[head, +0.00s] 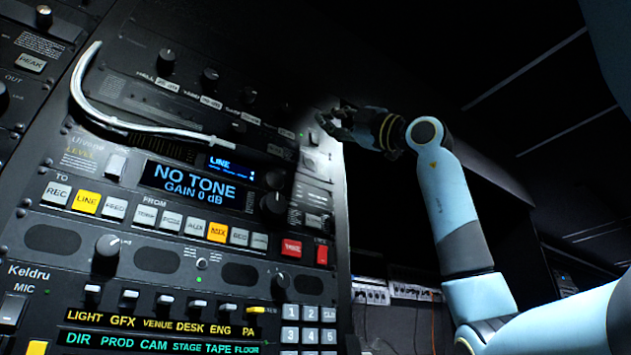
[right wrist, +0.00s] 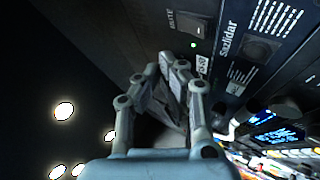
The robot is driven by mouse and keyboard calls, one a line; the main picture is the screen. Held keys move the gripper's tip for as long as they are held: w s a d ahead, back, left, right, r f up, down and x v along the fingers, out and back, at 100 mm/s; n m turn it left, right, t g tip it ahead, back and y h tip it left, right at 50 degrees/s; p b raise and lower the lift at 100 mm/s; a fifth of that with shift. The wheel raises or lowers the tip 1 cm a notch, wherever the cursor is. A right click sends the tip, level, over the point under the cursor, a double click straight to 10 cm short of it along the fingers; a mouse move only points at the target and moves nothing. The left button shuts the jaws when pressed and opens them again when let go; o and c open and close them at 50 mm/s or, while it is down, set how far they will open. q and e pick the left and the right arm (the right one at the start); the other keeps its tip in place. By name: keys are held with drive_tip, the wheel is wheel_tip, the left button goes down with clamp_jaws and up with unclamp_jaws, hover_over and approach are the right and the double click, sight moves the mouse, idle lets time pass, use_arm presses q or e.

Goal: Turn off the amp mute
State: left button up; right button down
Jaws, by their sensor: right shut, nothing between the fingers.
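In the right wrist view, a panel at the top right carries the label MUTE beside a small pale switch (right wrist: 198,29). A small lit green-white lamp is close to it. The switch's position is hard to read. In the head view my right gripper (head: 328,117) is at the right edge of the rack, near its upper part, and hides some of the panel there. In the right wrist view my right gripper (right wrist: 174,62) has its fingers together and empty, just below and left of the switch, apparently apart from it. My left gripper is not in view.
The rack holds a lit NO TONE display (head: 192,186), button rows and knobs. Sockets and cables (head: 395,290) lie low behind my right arm. Dark space is open right of the rack.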

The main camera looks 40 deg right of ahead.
drive_tip(key=shift+s+a+f+b, duration=0.15)
drive_tip(key=shift+s+b, duration=0.35)
drive_tip(key=shift+s, duration=0.9)
